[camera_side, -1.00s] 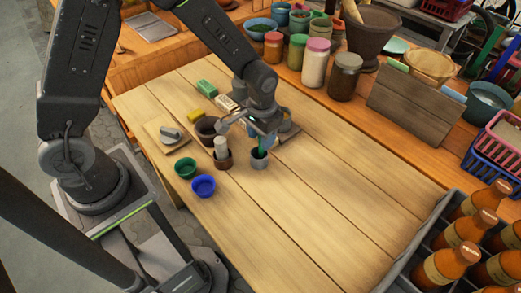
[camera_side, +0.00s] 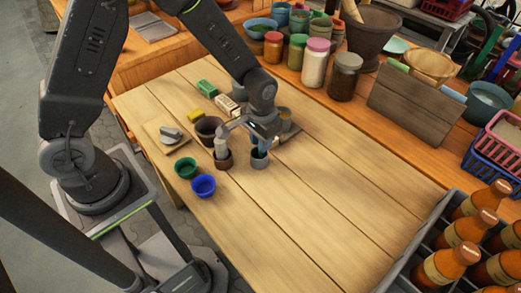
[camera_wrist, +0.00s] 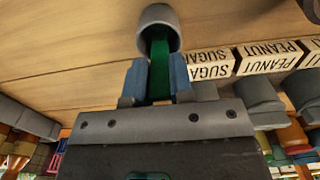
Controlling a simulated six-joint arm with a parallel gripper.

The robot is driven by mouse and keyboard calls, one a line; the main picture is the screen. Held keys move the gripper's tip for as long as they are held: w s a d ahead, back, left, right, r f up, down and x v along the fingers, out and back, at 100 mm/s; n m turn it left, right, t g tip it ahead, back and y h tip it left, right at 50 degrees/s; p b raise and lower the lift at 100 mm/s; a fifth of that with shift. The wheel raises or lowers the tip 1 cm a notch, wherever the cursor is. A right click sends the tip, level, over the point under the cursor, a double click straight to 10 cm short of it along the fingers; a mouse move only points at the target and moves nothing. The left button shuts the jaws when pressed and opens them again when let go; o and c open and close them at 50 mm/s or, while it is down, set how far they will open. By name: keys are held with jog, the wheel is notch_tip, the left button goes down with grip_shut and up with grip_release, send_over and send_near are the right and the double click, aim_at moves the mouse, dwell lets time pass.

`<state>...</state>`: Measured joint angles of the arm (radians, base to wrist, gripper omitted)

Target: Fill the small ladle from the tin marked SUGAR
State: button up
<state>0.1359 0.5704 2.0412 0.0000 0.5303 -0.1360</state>
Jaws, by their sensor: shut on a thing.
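My gripper (camera_side: 261,145) points down over a small grey cup (camera_side: 259,162). In the wrist view, its blue-padded fingers (camera_wrist: 158,80) are shut on a green handle (camera_wrist: 160,62). The handle runs into the mouth of the grey cup (camera_wrist: 157,14); I cannot tell whether the cup is the ladle's own bowl or a holder around it. A pale label marked SUGAR (camera_wrist: 208,64) lies right of the fingers in the wrist view, beside a PEANUT label (camera_wrist: 268,57). Grey tins (camera_wrist: 259,98) stand by the labels; their contents are hidden.
A brown cup with a pale upright stick (camera_side: 221,147) stands close left of my gripper. A dark bowl (camera_side: 209,127), a green bowl (camera_side: 186,168) and a blue bowl (camera_side: 203,186) are nearby. A bottle crate (camera_side: 440,230) is at right. The table's front middle is clear.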

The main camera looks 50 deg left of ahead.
grip_shut()
jog(key=shift+r, duration=3.55)
jog(key=w+a+r+t, duration=0.1)
jog(key=w+a+r, duration=0.2)
jog(key=w, duration=0.3)
jog(key=w+a+r, duration=0.2)
jog(key=w+r, duration=0.1)
jog(key=w, duration=0.4)
jog(key=shift+y, duration=0.3)
jog(key=shift+s+f, duration=0.15)
jog(key=shift+f, duration=4.3)
jog(key=shift+f, duration=0.2)
jog(key=shift+f, duration=0.25)
jog(key=shift+r, duration=0.15)
